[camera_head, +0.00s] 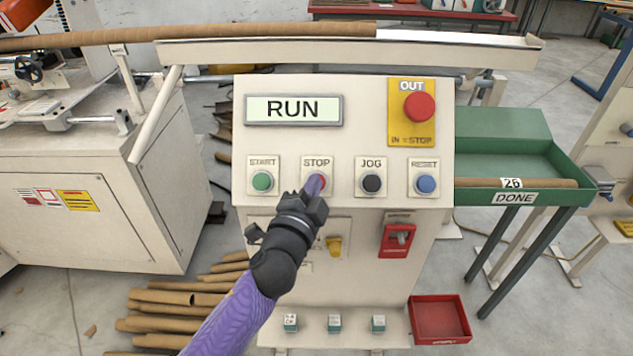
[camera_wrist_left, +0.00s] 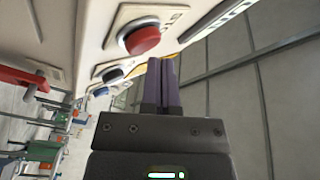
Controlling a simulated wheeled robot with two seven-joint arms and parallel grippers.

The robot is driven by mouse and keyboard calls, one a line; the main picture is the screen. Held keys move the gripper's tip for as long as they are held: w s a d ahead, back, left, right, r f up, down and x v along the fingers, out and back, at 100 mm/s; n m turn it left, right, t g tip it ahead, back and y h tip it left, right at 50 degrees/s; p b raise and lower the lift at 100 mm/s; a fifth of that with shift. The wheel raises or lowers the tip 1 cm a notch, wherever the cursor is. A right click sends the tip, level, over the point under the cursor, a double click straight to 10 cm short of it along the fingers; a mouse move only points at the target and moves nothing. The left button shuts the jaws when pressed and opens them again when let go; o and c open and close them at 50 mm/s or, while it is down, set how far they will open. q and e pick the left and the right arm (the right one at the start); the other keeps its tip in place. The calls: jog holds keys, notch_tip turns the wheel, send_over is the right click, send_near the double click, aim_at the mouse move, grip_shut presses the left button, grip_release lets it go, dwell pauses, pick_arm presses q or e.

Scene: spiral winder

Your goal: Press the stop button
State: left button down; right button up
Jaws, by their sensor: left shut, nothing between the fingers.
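The red stop button (camera_head: 322,180) sits under the STOP label on the pale control panel (camera_head: 345,142), mostly hidden behind my fingertips in the head view. In the left wrist view the red stop button (camera_wrist_left: 143,40) stands out from the panel, close to my fingertips. My left gripper (camera_head: 315,184) is shut and empty, its purple fingers pointing at the button. Its fingers (camera_wrist_left: 162,68) are together in the left wrist view. I cannot tell whether they touch the button. The display (camera_head: 293,109) reads RUN. My right gripper is not in view.
The green start button (camera_head: 262,181) is left of stop; the black jog button (camera_head: 372,183) and blue reset button (camera_head: 426,184) are right. A large red emergency button (camera_head: 419,107) is above. A red switch (camera_head: 397,239) is below. A green tray (camera_head: 590,189) stands at right.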

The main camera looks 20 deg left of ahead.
pick_arm(q)
jog(key=shift+w+f, duration=0.1)
jog(key=shift+w, duration=0.05)
jog(key=shift+w+a+f+b, duration=0.1)
jog(key=shift+w+f+b, duration=0.2)
dwell(0.7)
jog(key=shift+s+r+p, duration=0.55)
jog(key=shift+s+p, duration=0.05)
jog(key=shift+p, duration=0.1)
